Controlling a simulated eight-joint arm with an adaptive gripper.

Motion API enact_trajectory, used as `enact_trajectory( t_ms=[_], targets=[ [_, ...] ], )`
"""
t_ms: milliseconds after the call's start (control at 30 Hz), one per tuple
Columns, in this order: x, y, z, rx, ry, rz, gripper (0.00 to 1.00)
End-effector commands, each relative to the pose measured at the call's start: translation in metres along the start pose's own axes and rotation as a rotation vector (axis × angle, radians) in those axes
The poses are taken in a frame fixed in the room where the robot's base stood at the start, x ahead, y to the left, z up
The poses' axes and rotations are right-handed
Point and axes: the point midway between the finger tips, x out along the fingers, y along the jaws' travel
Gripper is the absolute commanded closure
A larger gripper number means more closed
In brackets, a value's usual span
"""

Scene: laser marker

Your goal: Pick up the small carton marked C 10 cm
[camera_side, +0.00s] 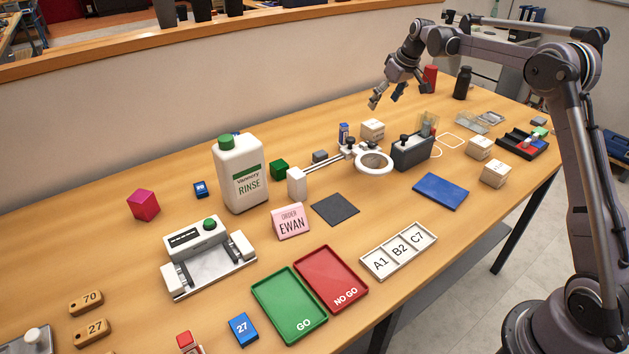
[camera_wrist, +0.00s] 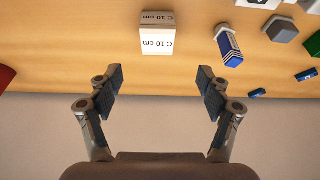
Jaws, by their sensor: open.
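The small white carton marked C 10 cm (camera_wrist: 161,42) stands on the wooden table in the wrist view, its lettering upside down and centred beyond my fingertips. In the side view it appears to be the white carton (camera_side: 372,129) towards the back of the table, its lettering too small to read. My gripper (camera_side: 385,98) is open and empty, above the table and apart from the carton. In the wrist view the two fingers (camera_wrist: 161,76) are spread wide, with the carton between their lines but farther off.
A blue and white eraser-like block (camera_wrist: 229,46) stands near the carton. A grey block (camera_wrist: 281,29) is farther right. In the side view, a magnifier ring (camera_side: 374,163) and a dark grey box (camera_side: 412,152) stand in front. Two similar white cartons (camera_side: 480,147), (camera_side: 495,173) are at right.

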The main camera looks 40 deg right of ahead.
Motion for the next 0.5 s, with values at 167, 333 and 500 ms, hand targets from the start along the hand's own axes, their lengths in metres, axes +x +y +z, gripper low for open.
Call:
enact_trajectory(
  t_ms=[167, 333, 500],
  targets=[
    [0.016, 0.005, -0.001, -0.001, -0.002, -0.002, 0.22],
    [0.042, 0.004, 0.0, -0.001, -0.002, -0.002, 0.22],
    [0.058, 0.004, 0.0, 0.0, -0.002, -0.001, 0.22]
  ],
)
